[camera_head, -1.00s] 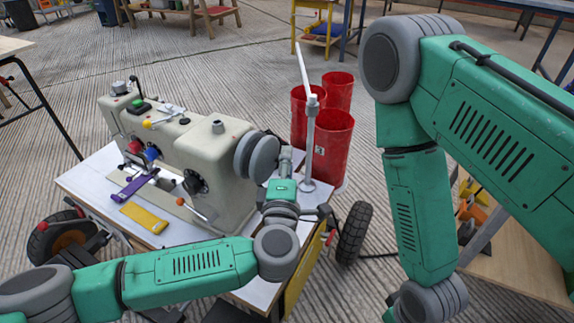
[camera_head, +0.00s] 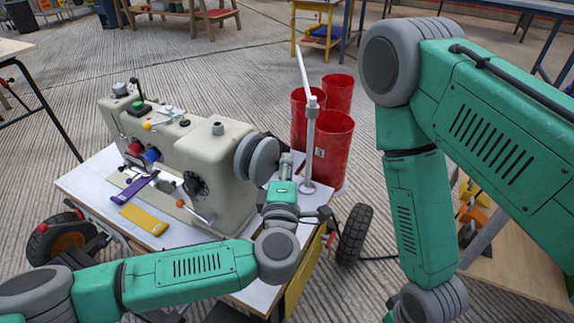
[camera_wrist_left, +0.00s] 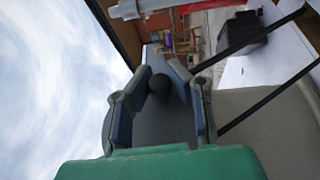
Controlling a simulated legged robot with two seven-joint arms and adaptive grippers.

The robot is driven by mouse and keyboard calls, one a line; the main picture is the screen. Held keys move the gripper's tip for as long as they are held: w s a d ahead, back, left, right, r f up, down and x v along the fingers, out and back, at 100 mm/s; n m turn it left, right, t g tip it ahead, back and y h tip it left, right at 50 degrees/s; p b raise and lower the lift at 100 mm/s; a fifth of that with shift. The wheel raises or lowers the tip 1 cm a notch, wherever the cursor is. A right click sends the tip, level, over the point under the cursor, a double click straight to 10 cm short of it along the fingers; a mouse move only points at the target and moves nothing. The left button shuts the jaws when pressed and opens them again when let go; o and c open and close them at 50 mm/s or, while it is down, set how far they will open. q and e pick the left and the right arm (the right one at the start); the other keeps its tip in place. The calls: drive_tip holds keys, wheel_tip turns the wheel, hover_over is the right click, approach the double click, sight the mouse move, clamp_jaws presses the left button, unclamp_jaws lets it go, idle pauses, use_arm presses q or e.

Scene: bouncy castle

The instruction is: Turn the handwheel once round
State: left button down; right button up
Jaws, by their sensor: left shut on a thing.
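The grey handwheel (camera_head: 262,161) is on the right end of a cream sewing machine (camera_head: 175,155). My left gripper (camera_head: 286,163) is at the wheel's right side. In the left wrist view, the two fingers of my left gripper (camera_wrist_left: 160,78) close around a dark round knob (camera_wrist_left: 160,87), with a grey surface of the handwheel (camera_wrist_left: 165,125) between them. The exact contact is in shadow. My right arm hangs down on the right, and its gripper is below the picture.
The machine stands on a white-topped cart (camera_head: 85,181) with wheels. A purple piece (camera_head: 131,189) and a yellow piece (camera_head: 144,219) lie in front of it. A white post (camera_head: 309,145) rises beside the handwheel. Red bins (camera_head: 333,150) stand behind the post.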

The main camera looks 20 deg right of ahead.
use_arm(q)
drive_tip(key=shift+w+d+r+n+t+b, duration=0.1)
drive_tip(key=shift+r+n+t+b, duration=0.25)
drive_tip(key=shift+t+b, duration=0.35)
drive_tip(key=shift+d+r+n+t, duration=0.1)
drive_tip(key=shift+r+n+t, duration=0.1)
drive_tip(key=shift+n+t, duration=0.6)
drive_tip(key=shift+d+r+n+t, duration=0.1)
drive_tip(key=shift+r+n+t, duration=0.2)
drive_tip(key=shift+t, duration=0.8)
idle(0.8)
drive_tip(key=shift+f, duration=0.1)
idle(0.7)
drive_tip(key=c, duration=1.4)
unclamp_jaws()
drive_tip(key=shift+a, duration=0.1)
drive_tip(key=v, duration=1.2)
drive_tip(key=shift+w+a+f, duration=0.1)
